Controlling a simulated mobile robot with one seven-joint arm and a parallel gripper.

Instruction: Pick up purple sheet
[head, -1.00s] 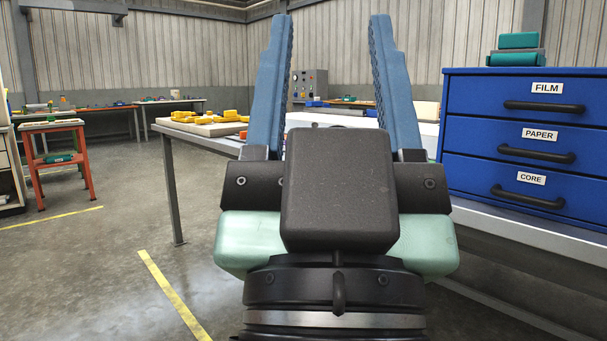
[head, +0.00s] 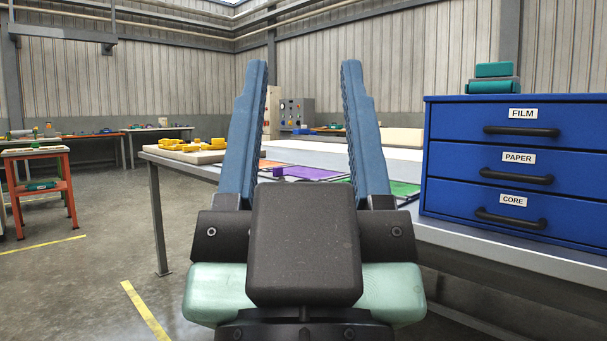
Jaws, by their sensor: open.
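The purple sheet (head: 311,173) lies flat on the long grey table (head: 470,241), seen between my gripper's two fingers in the head view. A small dark purple piece (head: 279,174) shows at its left end. My gripper (head: 307,70) is open and empty, with its two blue fingers pointing up and away. It is on the near side of the sheet and apart from it. Its body hides the table's near part, and the right finger hides some of the sheets.
A green sheet (head: 402,188) lies right of the purple one, an orange sheet (head: 270,164) to its left. A blue drawer cabinet (head: 515,190) labelled FILM, PAPER and CORE stands at right. Yellow pieces (head: 190,145) lie on a board at left.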

